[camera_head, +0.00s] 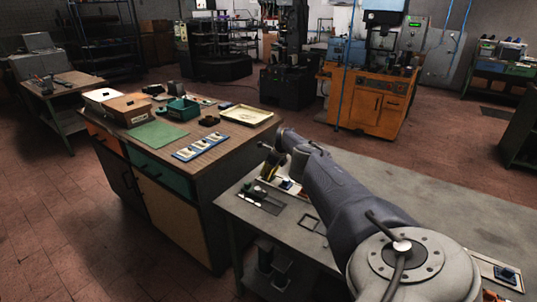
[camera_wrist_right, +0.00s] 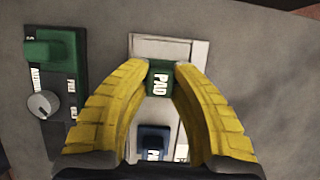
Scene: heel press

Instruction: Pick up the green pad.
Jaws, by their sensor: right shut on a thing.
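The green pad (camera_wrist_right: 160,79), marked PAD in white letters, is between the yellow fingertips of my right gripper (camera_wrist_right: 162,70) in the right wrist view. The fingers are shut on its two sides. I cannot tell whether the pad rests on the white tray (camera_wrist_right: 172,48) or is just above it. In the head view my right gripper (camera_head: 269,171) is low over the grey table, and the green pad cannot be made out there. My left gripper is not in view.
A blue pad (camera_wrist_right: 153,143) lies in the same tray, close to the gripper. A green and black control box (camera_wrist_right: 55,75) with a grey knob stands left of the tray. A black frame (camera_head: 312,224) lies nearby.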

